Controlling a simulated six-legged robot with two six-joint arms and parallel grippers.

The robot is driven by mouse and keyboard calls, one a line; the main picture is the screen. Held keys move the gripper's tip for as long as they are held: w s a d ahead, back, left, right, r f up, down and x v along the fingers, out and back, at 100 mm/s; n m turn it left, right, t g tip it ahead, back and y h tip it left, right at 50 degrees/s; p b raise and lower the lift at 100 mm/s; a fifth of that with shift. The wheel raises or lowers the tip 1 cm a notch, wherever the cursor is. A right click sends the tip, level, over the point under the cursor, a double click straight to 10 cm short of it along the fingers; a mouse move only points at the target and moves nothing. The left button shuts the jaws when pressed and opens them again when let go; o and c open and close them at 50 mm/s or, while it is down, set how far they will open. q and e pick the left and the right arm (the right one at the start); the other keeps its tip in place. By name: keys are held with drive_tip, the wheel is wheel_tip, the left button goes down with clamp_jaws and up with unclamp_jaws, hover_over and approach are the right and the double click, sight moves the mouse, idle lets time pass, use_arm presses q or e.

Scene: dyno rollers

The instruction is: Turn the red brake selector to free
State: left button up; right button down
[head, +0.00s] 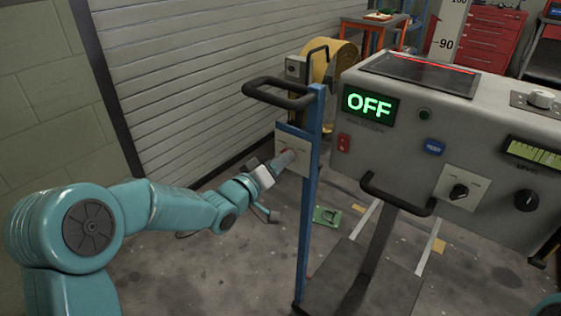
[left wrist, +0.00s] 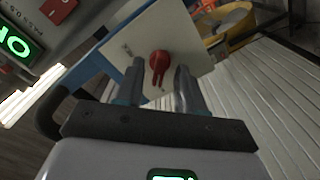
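The red brake selector (left wrist: 159,62) is a round knob with a pointer bar, on a pale plate (left wrist: 185,35) with small markings. In the head view the plate (head: 296,134) is fixed to a blue post (head: 311,185), and my gripper mostly hides the knob. My left gripper (head: 287,157) reaches the plate from the left. In the left wrist view its two fingers (left wrist: 159,78) stand apart, one on each side of the knob. I cannot tell whether they touch it. My right gripper is not in view.
A grey console (head: 440,130) with a green OFF display (head: 370,105) stands right of the post. A black handle (head: 283,94) juts out above the plate, and another (head: 396,200) below the console. A yellow roll (head: 340,62) and a shutter (head: 200,75) are behind.

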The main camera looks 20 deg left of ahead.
use_arm(q)
drive_tip(key=shift+w, duration=0.15)
drive_tip(key=shift+d, duration=0.1)
clamp_jaws()
